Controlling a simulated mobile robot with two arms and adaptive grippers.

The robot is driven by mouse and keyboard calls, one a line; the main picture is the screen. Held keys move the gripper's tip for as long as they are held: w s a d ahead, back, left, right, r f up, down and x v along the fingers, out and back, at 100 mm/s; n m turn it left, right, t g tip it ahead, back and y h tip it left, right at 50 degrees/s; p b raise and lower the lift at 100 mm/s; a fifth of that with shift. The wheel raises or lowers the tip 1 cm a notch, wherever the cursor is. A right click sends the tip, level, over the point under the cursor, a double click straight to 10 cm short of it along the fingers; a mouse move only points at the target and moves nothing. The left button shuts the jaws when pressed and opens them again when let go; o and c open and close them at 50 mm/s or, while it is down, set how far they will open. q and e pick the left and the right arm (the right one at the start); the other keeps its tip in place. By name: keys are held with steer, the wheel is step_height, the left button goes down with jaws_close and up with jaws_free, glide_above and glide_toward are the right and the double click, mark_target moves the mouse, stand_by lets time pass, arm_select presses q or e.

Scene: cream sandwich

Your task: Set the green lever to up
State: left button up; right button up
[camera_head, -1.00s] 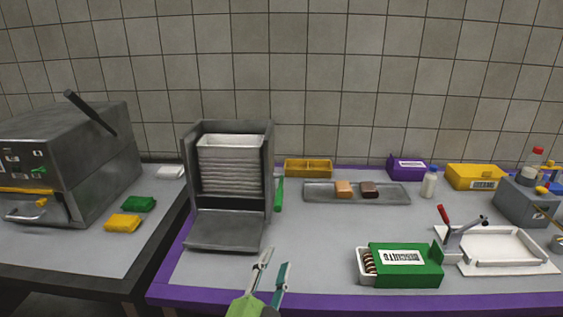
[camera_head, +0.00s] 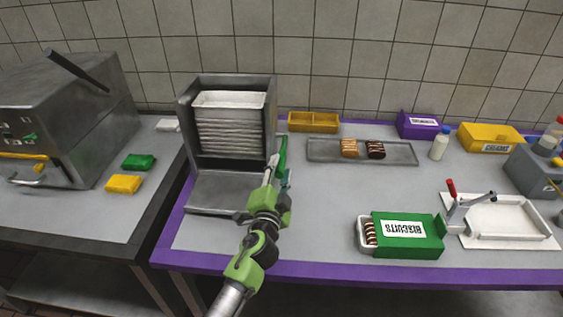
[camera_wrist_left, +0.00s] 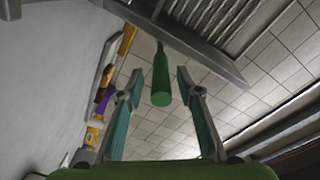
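The green lever (camera_head: 283,150) is on the right side of the grey metal dispenser (camera_head: 186,140), with its handle hanging down. My left gripper (camera_head: 276,170) is at the lever's lower end in the head view, partly covering it. In the left wrist view the green handle (camera_wrist_left: 161,80) shows between the two fingers of my left gripper (camera_wrist_left: 159,98). The fingers are apart, with a gap on each side of the handle. My right gripper is not in view.
A green biscuits box (camera_head: 405,247) lies near the front edge. A grey machine (camera_head: 70,110) stands on the left table. The counter's middle is clear.

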mark_target(281, 158)
arm_select(q)
steer(key=shift+w+r, duration=0.1)
steer(key=shift+w, duration=0.85)
steer(key=shift+w+d, duration=0.1)
steer(key=shift+w, duration=0.4)
steer(key=shift+s, duration=0.1)
jaws_close()
steer(key=r+g+p, duration=0.1)
steer(key=r+p, duration=0.1)
steer(key=p, duration=0.5)
steer(key=w+r+g+p, duration=0.1)
steer(key=r+g+p, duration=0.1)
steer(key=p, duration=0.5)
steer(key=shift+r, duration=0.55)
steer(key=shift+w+r+g+p, duration=0.4)
steer(key=shift+r+g+p, duration=0.4)
steer(key=shift+p, duration=0.1)
steer(key=shift+w+r+n+g+p, duration=0.3)
steer(key=shift+w+r+g, duration=0.55)
steer(key=shift+r+g, duration=0.3)
